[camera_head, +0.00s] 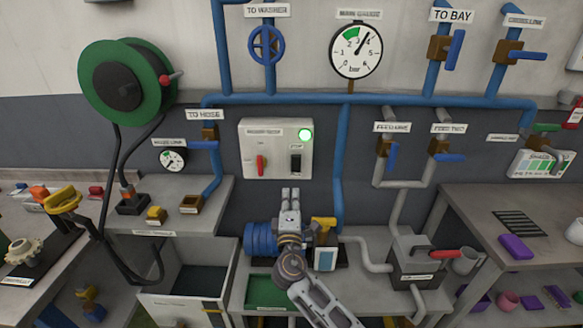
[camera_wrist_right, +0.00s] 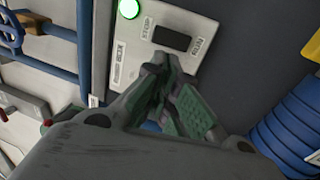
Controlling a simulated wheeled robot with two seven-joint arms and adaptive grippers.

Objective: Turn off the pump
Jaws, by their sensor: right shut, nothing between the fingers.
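The grey control box (camera_head: 252,172) is on the wall below the blue pipe. It carries a lit green lamp (camera_head: 305,135), a red handle (camera_head: 261,166) and a black rocker switch (camera_head: 295,163). In the right wrist view the rocker (camera_wrist_right: 172,38) lies between the words STOP and RUN, beside the lit lamp (camera_wrist_right: 129,9). My right gripper (camera_head: 291,192) is shut and empty, just below the box in the head view. Its fingertips (camera_wrist_right: 172,68) appear close to the rocker; contact cannot be told. The blue ribbed pump motor (camera_head: 260,240) is behind the right arm. My left gripper is not in view.
A pressure gauge (camera_head: 355,50) and blue pipes (camera_head: 350,99) are above the box. Blue-handled valves (camera_head: 388,150) are to its right. A green hose reel (camera_head: 125,82) is at the left. A bench (camera_head: 520,278) stands at the right.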

